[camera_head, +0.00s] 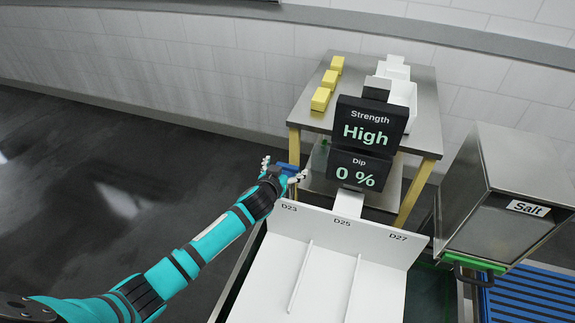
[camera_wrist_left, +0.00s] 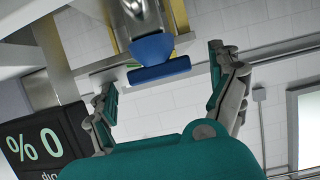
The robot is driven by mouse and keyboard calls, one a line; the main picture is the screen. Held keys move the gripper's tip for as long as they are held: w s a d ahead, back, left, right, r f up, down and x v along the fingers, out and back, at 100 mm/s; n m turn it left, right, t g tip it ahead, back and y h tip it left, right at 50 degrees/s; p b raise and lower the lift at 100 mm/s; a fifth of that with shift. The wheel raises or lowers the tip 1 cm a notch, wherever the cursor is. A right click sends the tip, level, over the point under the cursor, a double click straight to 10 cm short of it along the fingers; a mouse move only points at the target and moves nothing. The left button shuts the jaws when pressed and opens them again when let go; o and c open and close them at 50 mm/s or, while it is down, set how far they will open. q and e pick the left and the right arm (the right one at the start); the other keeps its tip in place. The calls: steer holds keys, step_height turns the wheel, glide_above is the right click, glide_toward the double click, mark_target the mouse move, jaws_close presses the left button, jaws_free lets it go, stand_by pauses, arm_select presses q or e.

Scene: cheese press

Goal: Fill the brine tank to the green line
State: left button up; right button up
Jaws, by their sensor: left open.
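My left gripper (camera_head: 284,168) is open, its fingers spread beside the front left leg of the steel table. A blue handle-like part (camera_wrist_left: 160,68) on a metal fitting (camera_wrist_left: 135,20) shows in the left wrist view, between and beyond the fingertips; I cannot tell whether they touch it. A bit of blue also shows between the fingers in the head view. A black display (camera_head: 366,170) reads "Dip 0 %", below another (camera_head: 370,122) reading "Strength High". I cannot make out the brine tank or its green line for certain. My right gripper is not in view.
The steel table (camera_head: 425,115) carries yellow blocks (camera_head: 321,99) and white containers. A white tray (camera_head: 330,270) marked D23, D25 and D27 stands in front. A steel salt bin (camera_head: 500,185) stands at the right by a blue slatted surface (camera_head: 530,297). Open floor lies left.

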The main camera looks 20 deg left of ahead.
arm_select(q)
steer(key=shift+x, duration=1)
steer(key=shift+w+f, duration=0.15)
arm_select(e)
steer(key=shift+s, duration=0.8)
arm_select(q)
steer(key=shift+c, duration=0.2)
steer(key=c, duration=1.1)
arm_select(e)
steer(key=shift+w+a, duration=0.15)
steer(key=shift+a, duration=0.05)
